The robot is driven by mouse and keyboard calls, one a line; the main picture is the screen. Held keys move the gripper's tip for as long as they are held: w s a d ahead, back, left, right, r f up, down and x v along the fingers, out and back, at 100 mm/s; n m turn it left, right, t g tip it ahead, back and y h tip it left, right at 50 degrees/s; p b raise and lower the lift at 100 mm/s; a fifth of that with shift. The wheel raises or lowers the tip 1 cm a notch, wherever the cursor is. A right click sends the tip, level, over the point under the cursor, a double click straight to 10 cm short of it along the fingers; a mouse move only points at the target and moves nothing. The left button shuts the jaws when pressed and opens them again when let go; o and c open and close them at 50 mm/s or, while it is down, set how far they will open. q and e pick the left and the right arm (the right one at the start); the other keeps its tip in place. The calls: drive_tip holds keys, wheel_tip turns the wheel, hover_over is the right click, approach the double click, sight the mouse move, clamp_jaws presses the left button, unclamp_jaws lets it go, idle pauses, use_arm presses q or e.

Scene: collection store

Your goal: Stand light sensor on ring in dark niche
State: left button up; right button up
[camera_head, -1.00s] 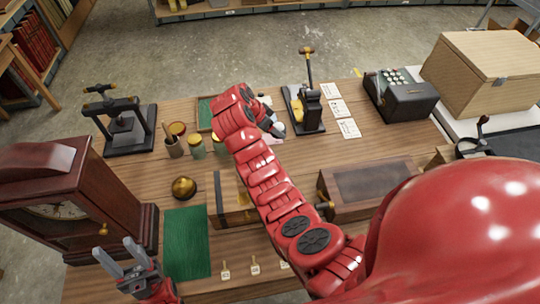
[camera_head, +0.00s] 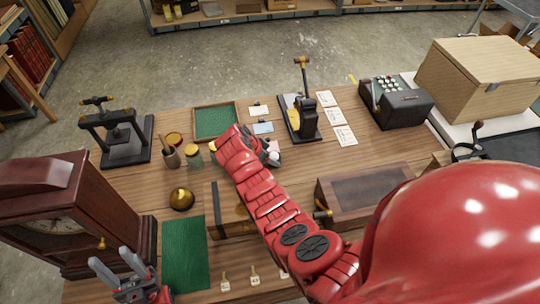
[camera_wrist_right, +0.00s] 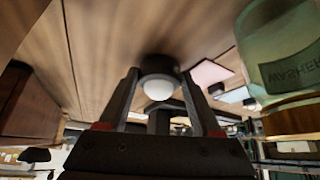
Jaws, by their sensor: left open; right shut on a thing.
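The light sensor, a short black cylinder with a white dome (camera_wrist_right: 158,88), is between the fingers of my right gripper (camera_wrist_right: 160,95) in the right wrist view. The right gripper is shut on it. In the head view my right gripper (camera_head: 268,153) is over the middle of the table, and the white dome (camera_head: 275,157) shows beside it. My left gripper (camera_head: 113,257) is open and empty at the lower left, in front of the clock. I cannot make out the ring or the inside of a dark niche. A wooden box (camera_head: 230,219) stands partly behind my right arm.
Jars (camera_head: 194,156), a brass bell (camera_head: 181,199) and a green tray (camera_head: 215,121) lie left of my right gripper. A black stamping device (camera_head: 302,118) stands behind it. A dark-topped case (camera_head: 368,183) is to the right. The green mat (camera_head: 186,252) is bare.

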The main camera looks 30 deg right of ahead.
drive_tip(key=shift+f+b, duration=0.15)
drive_tip(key=shift+b, duration=0.15)
drive_tip(key=o, duration=1.4)
